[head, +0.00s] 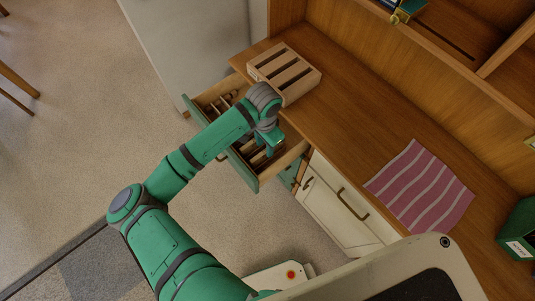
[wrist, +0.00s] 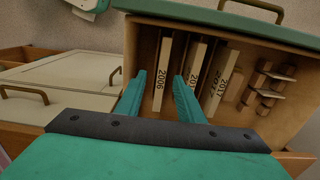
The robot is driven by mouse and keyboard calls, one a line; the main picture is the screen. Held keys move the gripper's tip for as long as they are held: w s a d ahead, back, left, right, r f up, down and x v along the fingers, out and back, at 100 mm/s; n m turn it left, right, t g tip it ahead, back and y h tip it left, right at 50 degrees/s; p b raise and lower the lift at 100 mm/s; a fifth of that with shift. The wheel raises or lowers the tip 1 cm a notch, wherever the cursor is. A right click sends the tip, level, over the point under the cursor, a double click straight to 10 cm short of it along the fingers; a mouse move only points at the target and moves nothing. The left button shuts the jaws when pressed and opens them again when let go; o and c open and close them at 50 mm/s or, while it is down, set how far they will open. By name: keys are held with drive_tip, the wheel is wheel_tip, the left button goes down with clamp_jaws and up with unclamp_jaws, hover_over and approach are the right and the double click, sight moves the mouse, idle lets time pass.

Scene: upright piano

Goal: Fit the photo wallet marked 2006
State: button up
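The photo wallet marked 2006 (wrist: 163,76) stands on edge at the left end of a row in an open drawer (wrist: 146,37), its dark number on a pale spine. My gripper (wrist: 160,78) is open, with one green finger on each side of this wallet. Gaps show between the fingers and the spine; how deep they reach is unclear. In the head view my gripper (head: 270,142) points down over the same drawer (head: 243,168). A slotted wooden rack (head: 296,84) stands on the counter above the drawer, and its visible slots look empty.
To the right of it in the drawer stand a partly hidden wallet (wrist: 193,65) and one marked 2017 (wrist: 216,80), then small wooden pieces (wrist: 262,85). A striped cloth (head: 420,188) lies on the counter (head: 345,125). A green labelled box (head: 518,240) is at the far right.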

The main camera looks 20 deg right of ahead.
sight(259, 159)
drive_tip(key=shift+f, duration=0.9)
drive_tip(key=f, duration=0.4)
drive_tip(key=shift+w+d+f, duration=0.25)
drive_tip(key=shift+w+d, duration=0.1)
drive_tip(key=shift+w, duration=0.05)
drive_tip(key=shift+d+f, duration=0.1)
drive_tip(key=shift+f, duration=0.25)
drive_tip(key=shift+a, duration=0.2)
clamp_jaws()
